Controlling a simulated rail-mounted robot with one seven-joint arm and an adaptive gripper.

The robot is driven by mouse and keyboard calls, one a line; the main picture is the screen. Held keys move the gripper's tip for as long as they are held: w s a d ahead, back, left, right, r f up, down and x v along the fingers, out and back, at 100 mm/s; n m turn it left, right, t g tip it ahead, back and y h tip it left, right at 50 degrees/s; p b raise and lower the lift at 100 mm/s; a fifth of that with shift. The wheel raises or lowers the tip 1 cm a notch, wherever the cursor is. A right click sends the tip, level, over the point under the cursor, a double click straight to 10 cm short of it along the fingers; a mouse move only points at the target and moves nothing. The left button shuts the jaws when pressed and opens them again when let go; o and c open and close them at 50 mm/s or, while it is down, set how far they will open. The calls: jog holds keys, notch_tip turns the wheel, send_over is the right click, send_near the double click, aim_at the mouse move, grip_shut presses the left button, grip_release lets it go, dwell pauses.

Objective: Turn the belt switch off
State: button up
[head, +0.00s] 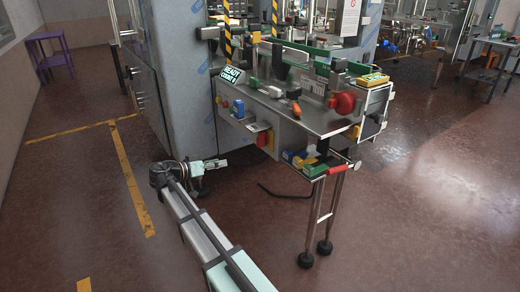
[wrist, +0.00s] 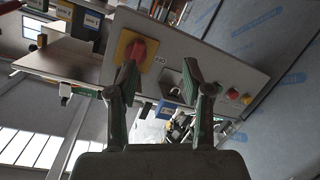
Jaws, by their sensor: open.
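A red rotary knob on a yellow plate (wrist: 133,50) is on the grey control panel (wrist: 176,48) in the wrist view, with a small unclear label beside it. It also shows in the head view (head: 265,139). Round buttons, red (wrist: 246,99) and yellow (wrist: 233,94), are farther along the panel. I cannot read which control is the belt switch. My gripper (wrist: 166,85) is open and empty. Its left finger overlaps the red knob in the wrist view; contact cannot be told. In the head view my gripper (head: 219,163) is low, left of and below the panel.
A tray of coloured pieces (head: 312,165) and a leg frame (head: 319,215) stand to the right. A black cable (head: 283,192) lies on the floor.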

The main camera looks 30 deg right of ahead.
notch_tip(320, 180, up, 6)
jog(key=f+m+h, duration=0.1)
jog(key=m+h, duration=0.2)
jog(key=m, duration=0.3)
send_near(257, 139)
jog(key=shift+g, duration=0.4)
jog(key=d, duration=0.3)
jog(key=w+d, duration=0.1)
jog(key=d, duration=0.6)
jog(key=shift+w+r, duration=0.3)
grip_shut()
